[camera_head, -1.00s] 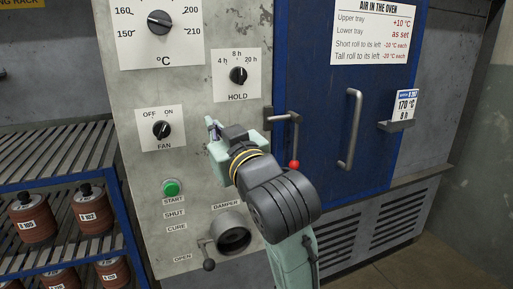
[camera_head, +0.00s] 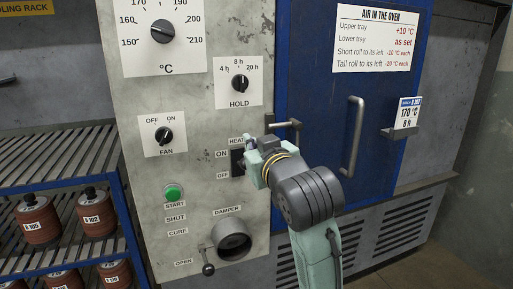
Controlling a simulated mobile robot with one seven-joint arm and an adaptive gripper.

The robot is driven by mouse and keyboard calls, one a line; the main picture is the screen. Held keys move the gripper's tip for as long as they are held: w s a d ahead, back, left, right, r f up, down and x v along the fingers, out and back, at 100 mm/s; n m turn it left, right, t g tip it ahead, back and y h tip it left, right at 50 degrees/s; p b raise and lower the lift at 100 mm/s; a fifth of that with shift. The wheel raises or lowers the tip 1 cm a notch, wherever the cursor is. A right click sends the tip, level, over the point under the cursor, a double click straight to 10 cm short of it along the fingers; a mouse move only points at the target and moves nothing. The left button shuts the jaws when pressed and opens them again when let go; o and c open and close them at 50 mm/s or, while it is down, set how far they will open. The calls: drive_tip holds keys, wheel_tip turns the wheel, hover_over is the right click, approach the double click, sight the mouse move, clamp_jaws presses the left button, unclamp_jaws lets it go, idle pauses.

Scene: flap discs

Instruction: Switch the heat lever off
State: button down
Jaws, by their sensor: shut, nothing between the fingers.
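The heat lever's black plate (camera_head: 237,163) is on the grey control panel, beneath the HEAT label and beside the ON and OFF labels, with ON above OFF. The lever's own handle is mostly hidden by my gripper, so I cannot tell its position. My gripper (camera_head: 250,153) is shut and empty, at the right edge of the plate. I cannot tell whether it touches the lever.
The hold knob (camera_head: 240,83) is above, the fan knob (camera_head: 164,135) and green start button (camera_head: 173,194) to the left. The damper (camera_head: 233,239) is below. The blue oven door's latch (camera_head: 286,124) is close to my gripper on the right.

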drive_tip(key=p, duration=0.1)
hover_over(242, 164)
drive_tip(key=v, duration=0.2)
drive_tip(key=shift+w+d+f+p, duration=0.1)
drive_tip(key=shift+d+f, duration=0.05)
drive_tip(key=shift+f, duration=0.6)
drive_tip(key=shift+w+d+f+p, duration=0.1)
drive_tip(key=shift+d+f, duration=0.05)
drive_tip(key=shift+f, duration=0.6)
drive_tip(key=shift+d+f+p, duration=0.1)
drive_tip(key=shift+d+f, duration=0.1)
drive_tip(key=shift+f, duration=0.6)
drive_tip(key=shift+f, duration=0.1)
drive_tip(key=shift+s+f+t+b, duration=0.2)
drive_tip(key=shift+f+t+b, duration=0.15)
drive_tip(key=shift+b, duration=0.7)
drive_tip(key=shift+s+d+f+b, duration=0.1)
drive_tip(key=shift+s+f+b, duration=0.1)
drive_tip(key=shift+b, duration=0.4)
